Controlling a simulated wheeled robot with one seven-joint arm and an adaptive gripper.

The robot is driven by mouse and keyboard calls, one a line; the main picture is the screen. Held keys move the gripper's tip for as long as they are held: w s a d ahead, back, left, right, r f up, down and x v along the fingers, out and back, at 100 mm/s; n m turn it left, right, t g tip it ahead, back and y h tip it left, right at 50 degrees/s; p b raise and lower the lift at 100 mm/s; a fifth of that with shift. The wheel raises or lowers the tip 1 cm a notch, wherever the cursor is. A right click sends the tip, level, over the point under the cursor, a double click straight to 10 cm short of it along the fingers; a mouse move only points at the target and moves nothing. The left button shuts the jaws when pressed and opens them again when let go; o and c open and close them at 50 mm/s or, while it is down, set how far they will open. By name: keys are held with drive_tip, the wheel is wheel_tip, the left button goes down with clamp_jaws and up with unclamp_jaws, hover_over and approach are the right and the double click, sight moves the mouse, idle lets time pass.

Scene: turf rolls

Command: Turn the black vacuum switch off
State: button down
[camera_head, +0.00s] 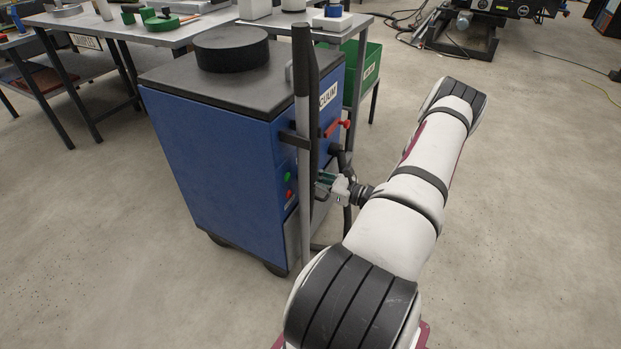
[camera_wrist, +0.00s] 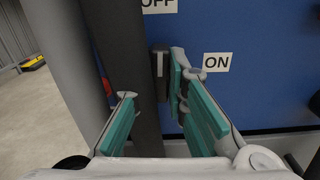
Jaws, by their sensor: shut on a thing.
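The blue vacuum cabinet (camera_head: 225,165) stands ahead, its labelled face turned toward my arm. In the wrist view the small black switch (camera_wrist: 159,64) is on the blue panel, below the partly cut-off OFF label (camera_wrist: 158,5) and left of the ON label (camera_wrist: 216,62). My gripper (camera_head: 325,186), with its teal-padded fingers (camera_wrist: 152,100), is at this panel. A dark upright tube (camera_wrist: 122,45) runs between the fingers, and the gripper appears shut on it. The right fingertip is right beside the switch; contact is unclear. In the head view the switch is hidden.
A grey pole (camera_head: 303,110) stands upright before the cabinet, close to my gripper. A red handle (camera_head: 336,127) sticks out above the gripper. A green bin (camera_head: 362,75) and a workbench (camera_head: 150,30) stand behind. The floor (camera_head: 520,220) on the right is clear.

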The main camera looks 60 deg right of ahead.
drive_tip(key=shift+n, duration=0.3)
drive_tip(key=shift+f, duration=0.1)
drive_tip(key=c, duration=1.6)
unclamp_jaws()
drive_tip(key=s, duration=1.2)
drive_tip(key=shift+d, duration=0.45)
drive_tip(key=shift+s, duration=0.1)
